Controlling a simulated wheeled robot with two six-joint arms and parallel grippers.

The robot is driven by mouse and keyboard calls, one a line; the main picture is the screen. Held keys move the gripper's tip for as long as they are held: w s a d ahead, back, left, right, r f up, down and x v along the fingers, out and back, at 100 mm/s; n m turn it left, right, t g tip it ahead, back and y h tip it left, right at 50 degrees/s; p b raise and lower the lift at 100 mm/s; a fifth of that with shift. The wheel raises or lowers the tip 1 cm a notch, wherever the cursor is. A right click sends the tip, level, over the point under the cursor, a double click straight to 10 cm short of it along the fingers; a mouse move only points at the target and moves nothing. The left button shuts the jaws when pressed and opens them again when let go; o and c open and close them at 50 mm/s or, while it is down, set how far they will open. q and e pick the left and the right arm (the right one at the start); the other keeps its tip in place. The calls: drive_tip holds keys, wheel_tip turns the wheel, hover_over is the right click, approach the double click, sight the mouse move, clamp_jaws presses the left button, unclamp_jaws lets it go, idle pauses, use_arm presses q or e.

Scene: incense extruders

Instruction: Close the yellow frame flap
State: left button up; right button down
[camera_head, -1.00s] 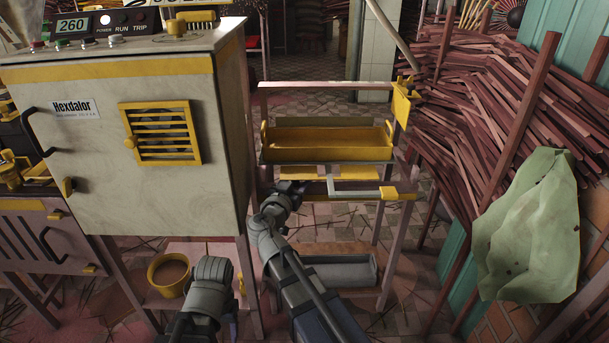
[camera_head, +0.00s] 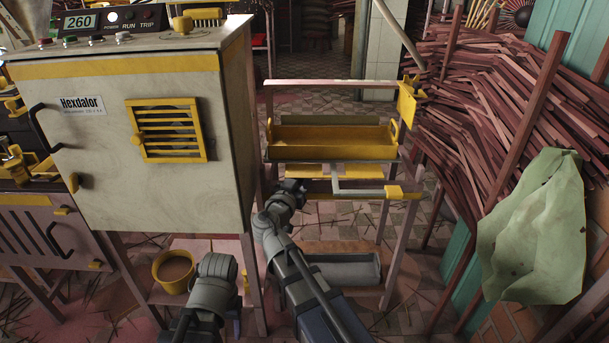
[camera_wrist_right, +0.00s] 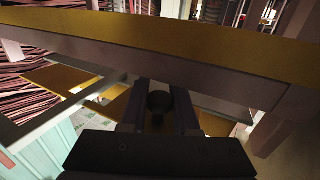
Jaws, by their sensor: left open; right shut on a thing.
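A yellow-framed louvred flap (camera_head: 168,130) with a small knob sits on the front of the pale Hexdalor cabinet (camera_head: 100,185). I cannot tell whether it is flush or slightly ajar. My right gripper (camera_head: 292,186) is away from it, at the left end of the low rack to the right of the cabinet. In the right wrist view its fingers (camera_wrist_right: 163,105) close around a dark round piece under a yellow-topped beam (camera_wrist_right: 165,40). What that piece belongs to is hidden. My left arm (camera_head: 216,268) is low in front of the cabinet; its fingertips are hard to make out.
A yellow tray (camera_head: 330,143) rests on the rack. A yellow bucket (camera_head: 173,272) stands below the cabinet. Stacked reddish sticks (camera_head: 480,100) and a pale green sack (camera_head: 535,225) crowd the right side. Tiled floor shows behind the rack.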

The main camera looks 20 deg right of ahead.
sight(307, 168)
drive_tip(key=shift+r+p, duration=0.25)
drive_tip(key=shift+p, duration=0.35)
drive_tip(key=r+n+g+y+p, duration=0.1)
drive_tip(key=g+p, duration=0.2)
drive_tip(key=p, duration=0.3)
drive_tip(key=r+n+g+y+p, duration=0.1)
drive_tip(key=g+y+p, duration=0.1)
drive_tip(key=p, duration=0.5)
drive_tip(key=r+n+g+y+p, duration=0.1)
drive_tip(key=g+y+p, duration=0.1)
drive_tip(key=g+p, duration=0.3)
drive_tip(key=shift+s+a+p, duration=0.2)
drive_tip(key=shift+s+p, duration=0.2)
drive_tip(key=shift+p, duration=0.6)
drive_tip(key=g+y+p, duration=0.1)
drive_tip(key=g+p, duration=0.1)
drive_tip(key=g, duration=0.1)
drive_tip(key=shift+r+n, duration=0.2)
drive_tip(key=shift+n, duration=0.2)
drive_tip(key=shift+w+d+r+n+g+y+p, duration=0.15)
drive_tip(key=shift+g+y+p, duration=0.15)
drive_tip(key=shift+g, duration=0.3)
drive_tip(key=shift+s+a+r+n+g+y+p, duration=0.15)
drive_tip(key=shift+g+y+p, duration=0.15)
drive_tip(key=shift+g, duration=0.3)
drive_tip(key=shift+w+d, duration=0.1)
drive_tip(key=c, duration=0.7)
unclamp_jaws()
drive_tip(key=shift+o, duration=0.2)
